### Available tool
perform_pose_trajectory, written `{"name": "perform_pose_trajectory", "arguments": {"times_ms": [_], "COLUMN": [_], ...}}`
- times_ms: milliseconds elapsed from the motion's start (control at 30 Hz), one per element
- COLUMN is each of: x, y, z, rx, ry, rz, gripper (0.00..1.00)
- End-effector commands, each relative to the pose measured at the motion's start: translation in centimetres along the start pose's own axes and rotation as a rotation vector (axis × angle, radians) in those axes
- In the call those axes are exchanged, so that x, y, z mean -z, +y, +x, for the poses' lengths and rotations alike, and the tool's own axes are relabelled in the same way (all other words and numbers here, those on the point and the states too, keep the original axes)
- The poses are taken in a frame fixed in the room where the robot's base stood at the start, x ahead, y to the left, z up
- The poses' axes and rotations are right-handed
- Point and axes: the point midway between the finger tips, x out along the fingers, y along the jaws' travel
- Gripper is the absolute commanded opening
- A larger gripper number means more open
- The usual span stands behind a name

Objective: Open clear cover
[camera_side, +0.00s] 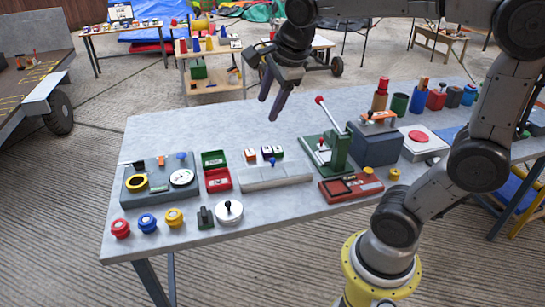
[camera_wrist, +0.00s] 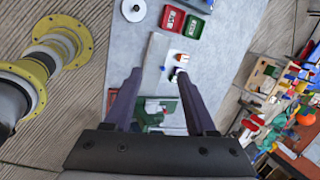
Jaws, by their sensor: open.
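No part is plainly a clear cover at this size. A long pale grey unit (camera_side: 275,177) with a slanted, possibly see-through front lies near the middle of the table, with a small blue knob (camera_side: 272,161) on it. In the wrist view a pale flat panel (camera_wrist: 153,62) lies between the finger lines; I cannot tell if it is transparent.
A green lever press (camera_side: 330,150) with a tall red-knobbed handle stands right of the grey unit. A green and red open box (camera_side: 216,172) and a dial panel (camera_side: 160,180) stand left. Round buttons (camera_side: 147,223) line the front. Cups (camera_side: 400,103) stand at back right. The back left table is clear.

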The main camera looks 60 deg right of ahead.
Motion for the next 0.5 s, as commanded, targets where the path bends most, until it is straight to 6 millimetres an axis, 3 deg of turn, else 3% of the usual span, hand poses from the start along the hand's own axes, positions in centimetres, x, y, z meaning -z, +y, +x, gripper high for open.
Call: {"name": "perform_pose_trajectory", "arguments": {"times_ms": [100, 267, 400, 500], "x": [0.8, 3.8, 6.8, 8.2], "y": [-3.7, -7.6, -8.2, -7.4], "z": [3.9, 11.3, 16.6, 18.8], "rx": [-0.038, -0.082, -0.137, -0.177], "ry": [0.075, 0.204, 0.286, 0.323], "rz": [0.312, 0.674, 0.747, 0.767], "gripper": [0.56, 0.56, 0.56, 0.56]}}
